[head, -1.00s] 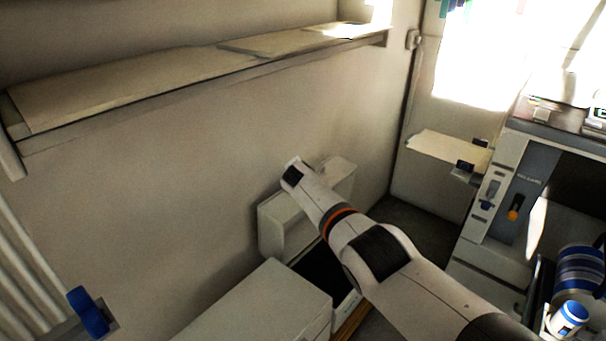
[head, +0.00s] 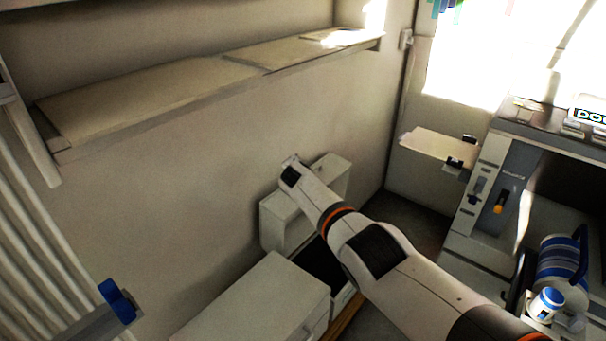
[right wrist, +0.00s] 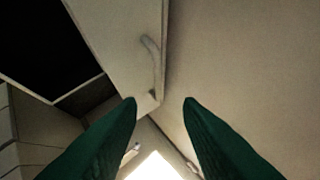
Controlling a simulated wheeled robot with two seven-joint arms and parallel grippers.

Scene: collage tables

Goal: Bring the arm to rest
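My right arm (head: 375,250) comes in from the lower right of the head view and reaches toward the wall. Its far end is beside a white box-like unit at the wall. The fingers do not show in the head view. In the right wrist view my right gripper (right wrist: 160,103) has two dark green fingers spread apart, with nothing between them. Ahead of them are a pale wall and a white panel with a curved handle. My left gripper is not in view.
The white unit (head: 333,180) and a white cabinet (head: 255,305) stand near my right arm. A long shelf (head: 160,90) runs along the wall. At right is a grey-and-white machine (head: 490,190) with a blue-striped container (head: 556,262). A blue knob-like part (head: 117,300) is at lower left.

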